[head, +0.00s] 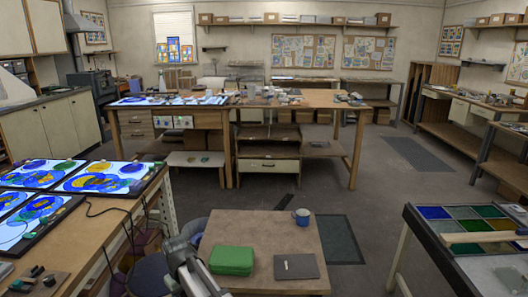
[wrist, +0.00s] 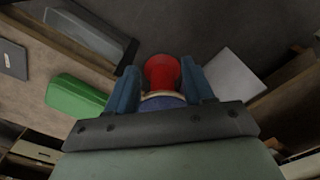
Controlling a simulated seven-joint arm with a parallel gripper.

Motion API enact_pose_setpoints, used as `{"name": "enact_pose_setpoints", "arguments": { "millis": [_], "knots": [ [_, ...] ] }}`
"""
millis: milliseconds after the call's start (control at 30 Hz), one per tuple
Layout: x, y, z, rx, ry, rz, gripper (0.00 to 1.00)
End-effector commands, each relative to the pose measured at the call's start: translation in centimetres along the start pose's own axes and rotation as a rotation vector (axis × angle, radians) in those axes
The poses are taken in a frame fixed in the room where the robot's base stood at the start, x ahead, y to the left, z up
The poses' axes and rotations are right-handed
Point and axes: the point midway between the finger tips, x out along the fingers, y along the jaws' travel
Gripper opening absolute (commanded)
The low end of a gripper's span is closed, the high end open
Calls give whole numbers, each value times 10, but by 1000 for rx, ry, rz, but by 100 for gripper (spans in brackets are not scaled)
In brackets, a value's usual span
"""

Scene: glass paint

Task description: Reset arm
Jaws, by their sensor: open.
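My gripper (wrist: 160,72) shows in the wrist view with its two blue fingers spread apart. A red round thing (wrist: 163,72) and a blue round thing with a pale rim (wrist: 163,101) show in the gap between the fingers. The picture does not show clearly what they are or how far off they lie. No contact with the fingers can be made out. In the head view a grey part of my arm (head: 190,268) stands at the bottom, left of the small wooden table; the fingers cannot be made out there.
The green case also shows in the wrist view (wrist: 76,97). A bench with glass panels (head: 120,177) stands left, a glass tray (head: 470,222) right.

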Motion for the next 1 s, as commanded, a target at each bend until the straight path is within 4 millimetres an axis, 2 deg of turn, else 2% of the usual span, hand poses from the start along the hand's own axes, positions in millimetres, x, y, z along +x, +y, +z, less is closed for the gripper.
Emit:
{"name": "enact_pose_setpoints", "arguments": {
  "millis": [33,200,500,800,1000],
  "knots": [
    [9,21,17,41,-2,0,52],
    [37,81,62,165,-1,0,52],
    [80,167,154,384,-1,1,52],
    [115,226,256,602,0,2,52],
    [131,246,311,720,1,2,52]
  ]
}}
